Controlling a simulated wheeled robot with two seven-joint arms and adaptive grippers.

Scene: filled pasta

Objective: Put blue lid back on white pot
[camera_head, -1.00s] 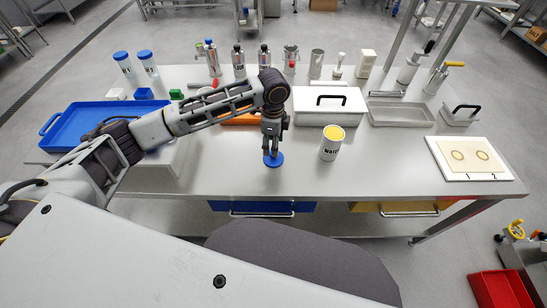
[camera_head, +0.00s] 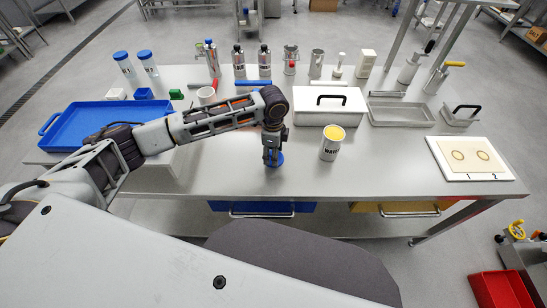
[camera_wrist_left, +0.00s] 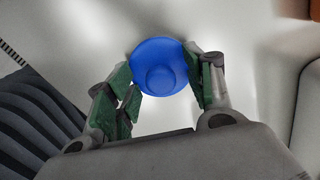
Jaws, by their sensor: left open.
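The blue lid (camera_head: 276,163) lies flat on the steel table near its front edge. My left gripper (camera_head: 272,157) points down just over it. In the left wrist view the round lid (camera_wrist_left: 160,72) sits between the tips of my open left gripper (camera_wrist_left: 164,84), with its raised centre knob showing. The right finger looks very close to the rim; I cannot tell whether it touches. A white pot (camera_head: 331,148) with dark lettering and a yellow top surface stands to the right of the gripper. My right gripper is out of view.
A white box (camera_head: 328,114) with a black handle stands behind the pot. A small white cup (camera_head: 206,96) is behind my left arm. A blue tray (camera_head: 75,127) is at left. A white board (camera_head: 469,171) with two rings is at right. Table around the lid is clear.

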